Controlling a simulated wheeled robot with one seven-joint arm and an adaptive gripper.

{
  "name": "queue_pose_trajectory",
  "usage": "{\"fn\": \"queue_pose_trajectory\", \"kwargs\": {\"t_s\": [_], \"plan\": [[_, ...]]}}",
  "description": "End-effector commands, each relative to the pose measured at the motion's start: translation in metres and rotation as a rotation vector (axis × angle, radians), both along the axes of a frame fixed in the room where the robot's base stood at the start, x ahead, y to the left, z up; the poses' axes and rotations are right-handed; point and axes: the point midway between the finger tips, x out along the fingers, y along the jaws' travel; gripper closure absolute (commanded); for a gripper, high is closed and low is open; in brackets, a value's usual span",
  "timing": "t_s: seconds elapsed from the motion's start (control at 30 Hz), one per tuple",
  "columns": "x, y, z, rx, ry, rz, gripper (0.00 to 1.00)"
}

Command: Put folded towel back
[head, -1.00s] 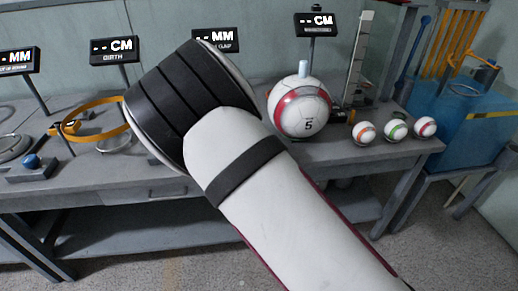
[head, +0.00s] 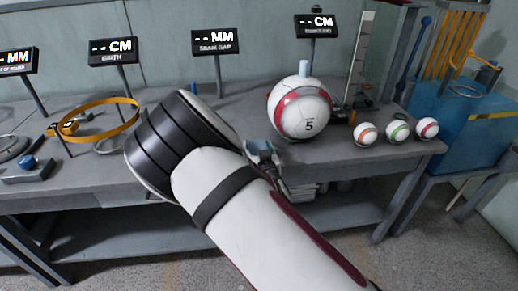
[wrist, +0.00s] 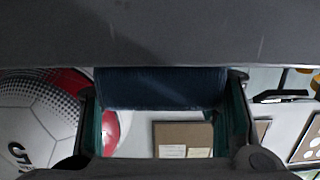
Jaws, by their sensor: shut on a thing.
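The folded towel (wrist: 160,88) is dark blue and spans the space between my gripper's fingers in the wrist view. My gripper (wrist: 165,118) is shut on it, with one green-padded finger at each side. In the head view my gripper (head: 264,152) shows partly behind my arm, at the front edge of the workbench (head: 225,110), left of and below the large ball. The towel is hard to make out there, as my arm and gripper hide most of it.
A large red-and-white ball (head: 299,108) stands close to the gripper. Three small balls (head: 397,131) sit to its right. An orange ring (head: 98,120) is at the left. A blue bin (head: 485,125) stands at right. Stacked pale items (head: 303,191) show below the bench top.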

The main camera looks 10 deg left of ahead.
Motion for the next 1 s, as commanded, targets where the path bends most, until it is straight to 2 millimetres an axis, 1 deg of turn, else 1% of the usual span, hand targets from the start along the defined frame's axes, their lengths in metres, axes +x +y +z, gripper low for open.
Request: {"fn": "queue_pose_trajectory", "kwargs": {"t_s": [0.03, 0.07, 0.1, 0.13, 0.4, 0.57, 0.67, 1.0], "plan": [[0.0, 0.0, -0.003, 0.001, 0.0, -0.001, 0.7], [0.0, 0.0, -0.002, 0.0, 0.0, -0.001, 0.36], [0.0, 0.0, -0.002, 0.0, 0.0, -0.001, 0.27], [0.0, 0.0, -0.002, 0.0, 0.0, -0.001, 0.22], [0.0, 0.0, -0.001, 0.0, 0.0, 0.0, 0.22], [-0.003, -0.001, 0.002, 0.0, 0.001, -0.001, 0.22], [-0.016, -0.005, 0.004, -0.001, 0.003, -0.002, 0.22], [-0.081, -0.024, 0.015, -0.001, 0.004, -0.002, 0.22]]}}
